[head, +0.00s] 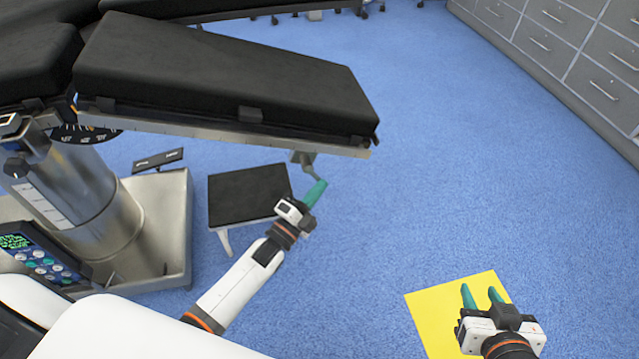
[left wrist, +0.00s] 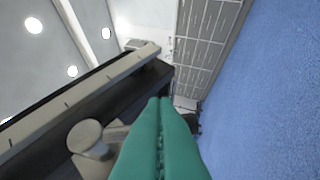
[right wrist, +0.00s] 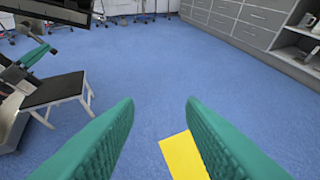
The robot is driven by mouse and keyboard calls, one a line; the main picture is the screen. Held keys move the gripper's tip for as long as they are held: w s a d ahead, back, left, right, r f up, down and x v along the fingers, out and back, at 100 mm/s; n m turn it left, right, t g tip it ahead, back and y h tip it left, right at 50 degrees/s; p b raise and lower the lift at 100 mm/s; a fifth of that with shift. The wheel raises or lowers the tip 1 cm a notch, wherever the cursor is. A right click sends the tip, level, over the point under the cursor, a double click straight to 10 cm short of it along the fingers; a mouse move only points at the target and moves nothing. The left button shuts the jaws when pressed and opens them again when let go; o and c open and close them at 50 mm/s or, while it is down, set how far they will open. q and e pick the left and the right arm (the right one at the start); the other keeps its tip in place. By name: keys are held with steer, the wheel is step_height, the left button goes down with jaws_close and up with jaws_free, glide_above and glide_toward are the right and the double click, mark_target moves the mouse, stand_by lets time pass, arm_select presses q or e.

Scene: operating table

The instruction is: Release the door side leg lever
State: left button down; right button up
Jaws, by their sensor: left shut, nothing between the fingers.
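The black padded leg section (head: 225,75) of the operating table extends to the right in the head view, with a metal rail along its lower edge. A grey lever (head: 305,160) hangs under the rail near the section's right end. My left gripper (head: 317,190) is shut with green fingers together, just below and beside the lever. In the left wrist view a rounded grey knob (left wrist: 92,138) lies left of the closed fingers (left wrist: 160,110); whether they touch is unclear. My right gripper (head: 482,297) is open and empty, well away at the lower right.
A black-topped step stool (head: 248,193) stands under the leg section, near my left forearm. The table's metal column (head: 75,190) and base are at the left. A yellow floor patch (head: 440,305) lies below my right gripper. Grey drawer cabinets (head: 560,50) line the right; blue floor between is clear.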

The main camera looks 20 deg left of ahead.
arm_select(q)
steer(key=m+g+p, duration=0.1)
steer(key=p, duration=0.1)
steer(key=a+m+g+p, duration=0.1)
steer(key=p, duration=0.2)
steer(key=shift+s+a+g, duration=0.3)
steer(key=shift+s, duration=0.05)
arm_select(e)
steer(key=s+d+f+g+h, duration=0.2)
steer(key=s+d+f+g, duration=0.2)
steer(key=s+f+g, duration=0.2)
steer(key=s+g, duration=0.2)
steer(key=s, duration=0.2)
steer(key=shift+s+f, duration=0.3)
steer(key=shift+f, duration=0.1)
